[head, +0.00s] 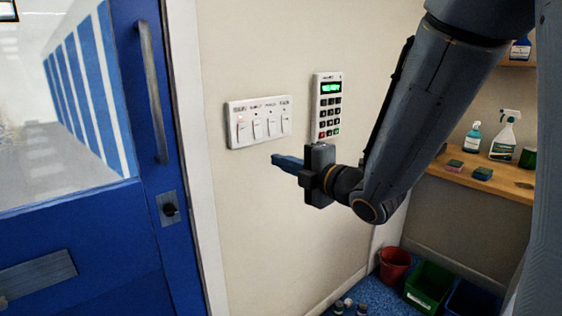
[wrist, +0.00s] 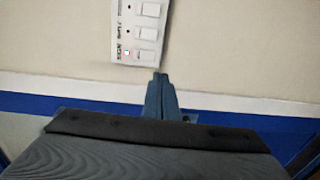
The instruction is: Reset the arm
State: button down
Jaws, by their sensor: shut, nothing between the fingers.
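My arm reaches in from the upper right in the head view, bent at its elbow. My gripper (head: 277,159) is shut and empty, its fingers together and pointing left, just below the switch panel. In the wrist view my gripper (wrist: 159,77) shows as two closed fingers at the lower edge of the panel; I cannot tell whether they touch the wall. The white switch panel (head: 260,137) carries a row of several rocker switches, with a red light at its left one. It also shows in the wrist view (wrist: 131,42), with one indicator lit.
A keypad (head: 327,127) with a green display is on the wall close above my gripper. A blue door (head: 135,166) with a long handle stands left. A wooden shelf (head: 492,180) with spray bottles and sponges is right. Bins, including a red bucket (head: 394,266), stand on the floor.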

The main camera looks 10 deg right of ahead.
jog(key=s+d+f+m+g+h, duration=0.3)
jog(key=d+f+m+h, duration=0.25)
jog(key=f+m, duration=0.2)
jog(key=s+d+f+m+g+h, duration=0.2)
jog(key=d+f+m+g+h, duration=0.15)
jog(key=d+f+m, duration=0.35)
jog(key=s+f+m+g, duration=0.3)
jog(key=s+m, duration=0.2)
jog(key=s, duration=0.3)
jog(key=s+f+m+g, duration=0.3)
jog(key=s+m+g, duration=0.1)
jog(key=s, duration=0.5)
jog(key=shift+f+m+h, duration=0.25)
jog(key=shift+m+h, duration=0.15)
jog(key=shift+m, duration=0.25)
jog(key=shift+s, duration=0.1)
